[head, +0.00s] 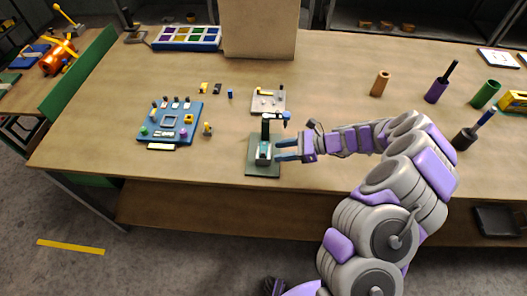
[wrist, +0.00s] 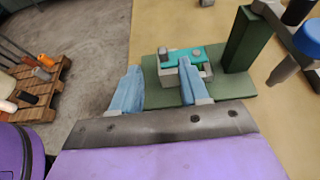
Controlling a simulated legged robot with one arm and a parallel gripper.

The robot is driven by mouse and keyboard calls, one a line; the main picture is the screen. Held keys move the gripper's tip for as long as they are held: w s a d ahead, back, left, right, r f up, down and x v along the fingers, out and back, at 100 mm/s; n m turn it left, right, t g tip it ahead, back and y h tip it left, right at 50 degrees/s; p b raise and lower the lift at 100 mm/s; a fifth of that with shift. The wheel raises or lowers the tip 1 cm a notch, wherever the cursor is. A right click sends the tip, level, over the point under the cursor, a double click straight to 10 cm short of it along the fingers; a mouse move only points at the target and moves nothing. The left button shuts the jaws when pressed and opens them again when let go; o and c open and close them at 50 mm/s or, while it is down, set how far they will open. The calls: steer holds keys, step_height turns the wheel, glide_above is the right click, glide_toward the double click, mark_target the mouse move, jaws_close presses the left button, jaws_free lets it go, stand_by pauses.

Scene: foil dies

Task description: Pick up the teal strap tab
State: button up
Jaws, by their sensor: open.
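The teal strap tab (wrist: 204,51) lies across the top of a small grey block (wrist: 166,76) in the wrist view. In the head view the tab (head: 263,149) is a small teal patch. The block stands on a dark green base plate (head: 262,170) with a dark upright post (wrist: 238,45) beside it. My gripper (head: 277,149) is open, its two blue fingers pointing left towards the block. In the wrist view (wrist: 160,66), the right finger overlaps the block and partly hides it and the tab; the left finger is clear of the block. I cannot tell whether a finger touches.
A blue-tipped handle (wrist: 308,42) juts out near the post. A blue die board (head: 160,138) with small pegs lies to the left, and a pale plate (head: 274,104) lies behind. Cylinders, including an orange one (head: 380,83), stand at the right. The front table edge is close.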

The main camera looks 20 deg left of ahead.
mark_target(265, 152)
steer(key=shift+w+b+x, duration=0.15)
steer(key=shift+b+x, duration=0.3)
steer(key=shift+x, duration=0.95)
steer(key=shift+w+b+x, duration=0.1)
steer(key=shift+b+x, duration=0.35)
steer(key=shift+x, duration=0.9)
steer(key=shift+a+r, duration=0.1)
steer(key=shift+r, duration=0.1)
jaws_close()
